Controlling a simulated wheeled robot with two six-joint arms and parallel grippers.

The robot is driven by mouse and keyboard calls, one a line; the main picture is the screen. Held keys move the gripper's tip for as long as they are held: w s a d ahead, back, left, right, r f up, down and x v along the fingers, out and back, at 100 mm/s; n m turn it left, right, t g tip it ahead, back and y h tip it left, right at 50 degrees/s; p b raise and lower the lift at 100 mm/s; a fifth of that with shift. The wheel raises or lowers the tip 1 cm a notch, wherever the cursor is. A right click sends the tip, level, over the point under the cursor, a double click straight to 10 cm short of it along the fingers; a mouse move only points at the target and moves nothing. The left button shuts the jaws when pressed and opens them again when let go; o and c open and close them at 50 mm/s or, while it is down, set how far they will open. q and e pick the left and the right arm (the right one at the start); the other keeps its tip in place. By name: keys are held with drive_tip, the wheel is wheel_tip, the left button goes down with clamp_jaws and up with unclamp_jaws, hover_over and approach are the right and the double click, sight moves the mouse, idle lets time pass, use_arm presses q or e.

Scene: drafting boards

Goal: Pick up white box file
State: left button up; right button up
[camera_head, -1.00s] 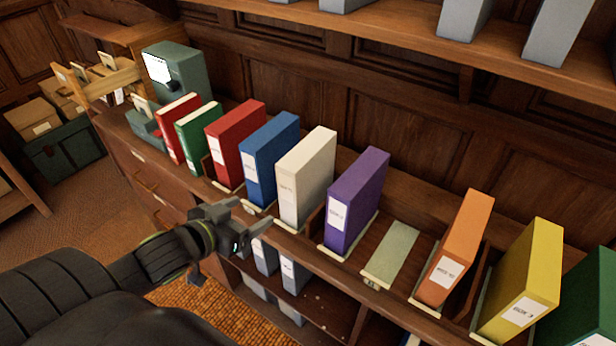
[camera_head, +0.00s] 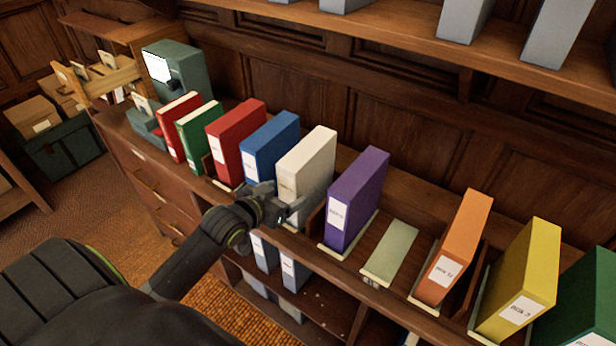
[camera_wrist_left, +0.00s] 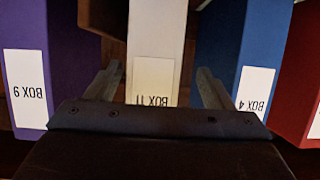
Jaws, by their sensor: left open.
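The white box file (camera_head: 308,168) stands upright on the shelf between the blue box file (camera_head: 271,142) and the purple box file (camera_head: 358,194). In the left wrist view the white box file (camera_wrist_left: 155,50) shows its label "BOX 11", upside down. My left gripper (camera_head: 280,200) is at the front of the white file, low on its spine. Its two fingers (camera_wrist_left: 158,88) are open, one on each side of the white file in the wrist view, with the file's lower end hidden behind the gripper body. I cannot tell whether they touch it. My right gripper is not in view.
Red, green, blue, purple, orange (camera_head: 458,250) and yellow (camera_head: 520,280) files stand along the shelf. A bare pale slot base (camera_head: 391,252) lies between purple and orange. A wooden divider stands beside the white file. Grey files (camera_head: 294,271) sit on the shelf below.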

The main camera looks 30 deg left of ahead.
use_arm(q)
drive_tip(key=x, duration=0.1)
drive_tip(key=p+x, duration=0.1)
drive_tip(key=x, duration=0.2)
drive_tip(key=shift+s+d+f, duration=0.15)
drive_tip(key=shift+d, duration=0.2)
drive_tip(key=shift+w+f, duration=0.25)
drive_tip(key=shift+w, duration=0.1)
drive_tip(key=shift+c, duration=0.3)
drive_tip(key=c, duration=1.4)
drive_tip(key=shift+w+r, duration=0.1)
drive_tip(key=shift+r, duration=0.05)
drive_tip(key=shift+c, duration=0.7)
